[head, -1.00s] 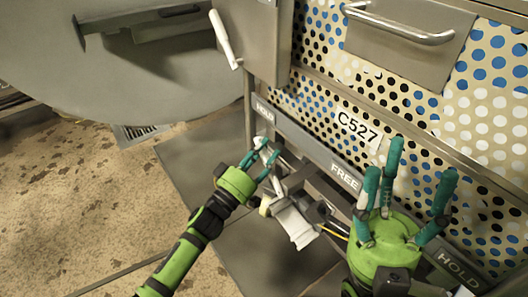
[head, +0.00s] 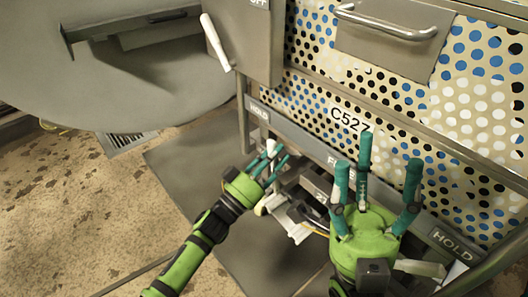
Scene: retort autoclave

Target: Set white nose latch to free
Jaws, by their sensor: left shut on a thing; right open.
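The white nose latch (head: 271,147) shows as a small white tip below the sill of the dotted cart, just right of the left HOLD label (head: 259,112). My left gripper (head: 270,158) is shut on it, and its fingers hide most of it. The FREE label (head: 341,165) is further right along the sill, partly covered by my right gripper's fingers. My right gripper (head: 376,190) is open and empty, fingers pointing up in front of the cart panel. A second HOLD label (head: 453,245) is at the right end of the sill.
A white pedal-like part (head: 290,222) sits below the sill, close to my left gripper. Another white lever (head: 420,268) shows beside my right gripper. A white handle (head: 215,42) hangs on the grey box above.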

